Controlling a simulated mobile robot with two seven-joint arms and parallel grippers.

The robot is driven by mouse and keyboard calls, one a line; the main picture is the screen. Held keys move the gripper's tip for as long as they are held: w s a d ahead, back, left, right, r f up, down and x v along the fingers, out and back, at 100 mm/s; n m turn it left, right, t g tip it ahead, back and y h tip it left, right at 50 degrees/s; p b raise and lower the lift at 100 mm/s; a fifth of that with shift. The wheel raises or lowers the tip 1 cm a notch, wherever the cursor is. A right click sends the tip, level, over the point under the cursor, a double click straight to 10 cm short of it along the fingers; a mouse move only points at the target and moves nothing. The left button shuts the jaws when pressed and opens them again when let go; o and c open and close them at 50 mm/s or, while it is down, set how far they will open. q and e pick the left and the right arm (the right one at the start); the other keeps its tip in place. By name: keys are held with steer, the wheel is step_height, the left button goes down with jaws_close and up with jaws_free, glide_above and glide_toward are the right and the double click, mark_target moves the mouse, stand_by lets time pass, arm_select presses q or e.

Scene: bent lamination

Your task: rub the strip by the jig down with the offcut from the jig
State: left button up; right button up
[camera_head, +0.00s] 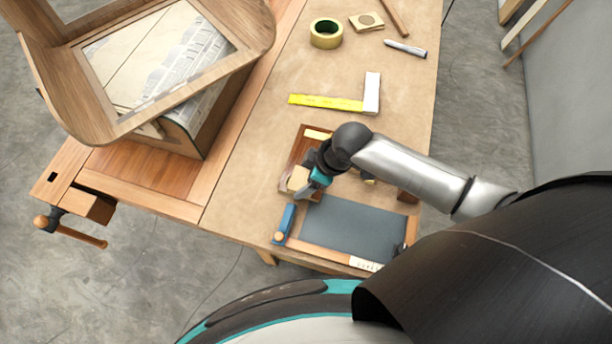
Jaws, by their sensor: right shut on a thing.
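My right gripper (308,184) reaches in from the right over the near part of the bench. It is shut on a pale wooden block (297,179), which looks like the offcut. The block is at the left edge of a small reddish-brown wooden tray (303,146), partly covered by my gripper and wrist. I cannot tell whether the block touches what is under it. A pale strip (318,134) lies at the tray's far end. A large bent wooden frame (255,30) sits around a newspaper-lined box form (205,125) at the far left. My left gripper is not in view.
A wood-framed dark grey panel (355,226) lies nearest me, with a blue tool (285,222) at its left. A yellow-and-white square (371,95), tape roll (326,33) and marker (405,48) lie farther back. A vise (75,215) juts out left.

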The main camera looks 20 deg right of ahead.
steer(key=shift+f, duration=0.35)
stand_by(0.6)
steer(key=shift+s+d, duration=0.1)
steer(key=shift+d, duration=0.05)
steer(key=shift+s+d+p, duration=0.3)
steer(key=shift+s+d, duration=0.2)
steer(key=shift+d, duration=0.15)
steer(key=shift+w+a, duration=0.1)
steer(key=shift+w+a, duration=0.35)
steer(key=shift+a, duration=0.25)
steer(key=shift+d, duration=0.1)
steer(key=shift+s+d+p, duration=0.4)
steer(key=shift+d+p, duration=0.1)
steer(key=shift+d, duration=0.1)
